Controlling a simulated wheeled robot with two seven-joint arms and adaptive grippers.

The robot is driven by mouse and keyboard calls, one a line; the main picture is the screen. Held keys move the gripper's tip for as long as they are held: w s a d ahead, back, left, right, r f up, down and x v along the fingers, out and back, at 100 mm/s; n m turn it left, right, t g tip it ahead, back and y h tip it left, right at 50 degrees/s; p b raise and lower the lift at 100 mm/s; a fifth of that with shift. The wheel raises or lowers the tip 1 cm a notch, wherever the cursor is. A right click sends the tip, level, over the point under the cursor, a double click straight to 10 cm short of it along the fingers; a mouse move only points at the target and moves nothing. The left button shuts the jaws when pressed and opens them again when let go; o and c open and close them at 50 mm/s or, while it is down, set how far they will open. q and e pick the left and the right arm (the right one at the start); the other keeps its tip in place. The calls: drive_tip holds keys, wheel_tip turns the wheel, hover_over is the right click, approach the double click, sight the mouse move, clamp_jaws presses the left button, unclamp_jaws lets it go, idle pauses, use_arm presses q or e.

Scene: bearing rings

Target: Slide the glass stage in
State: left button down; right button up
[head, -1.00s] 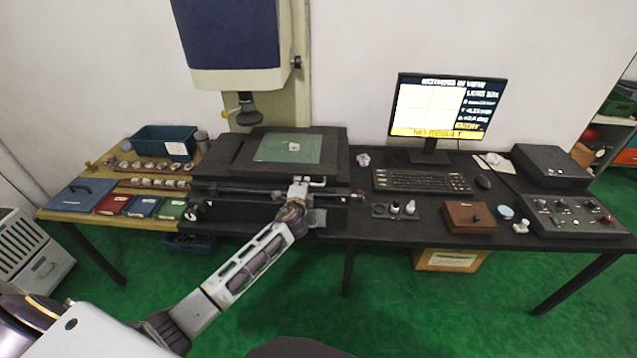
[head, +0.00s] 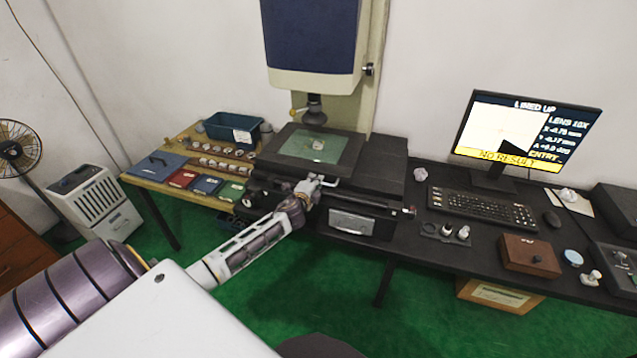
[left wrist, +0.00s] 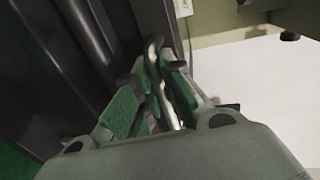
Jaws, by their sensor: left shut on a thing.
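The glass stage (head: 342,147) is a greenish plate in a dark frame on the measuring machine, below the lens (head: 314,112). A small pale ring (head: 318,145) lies on the glass. A metal handle (head: 328,182) sticks out at the stage's front. My left gripper (head: 308,187) is shut on this handle. In the left wrist view the green-padded fingers (left wrist: 158,95) close around the bent metal bar (left wrist: 153,50). My right gripper is out of view.
The monitor (head: 525,130) reads "LINED UP" and "NO RESULT". A keyboard (head: 482,207), a wooden box (head: 530,255) and small parts stand to the right. A blue bin (head: 232,129), rows of rings and coloured trays (head: 207,185) lie on the left side table.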

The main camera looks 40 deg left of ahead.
use_arm(q)
drive_tip(key=shift+a, duration=0.15)
drive_tip(key=c, duration=1.5)
unclamp_jaws()
drive_tip(key=shift+a, duration=0.1)
drive_tip(key=shift+s, duration=0.2)
drive_tip(key=v, duration=1.1)
drive_tip(key=shift+s+d, duration=0.2)
drive_tip(key=shift+s, duration=0.1)
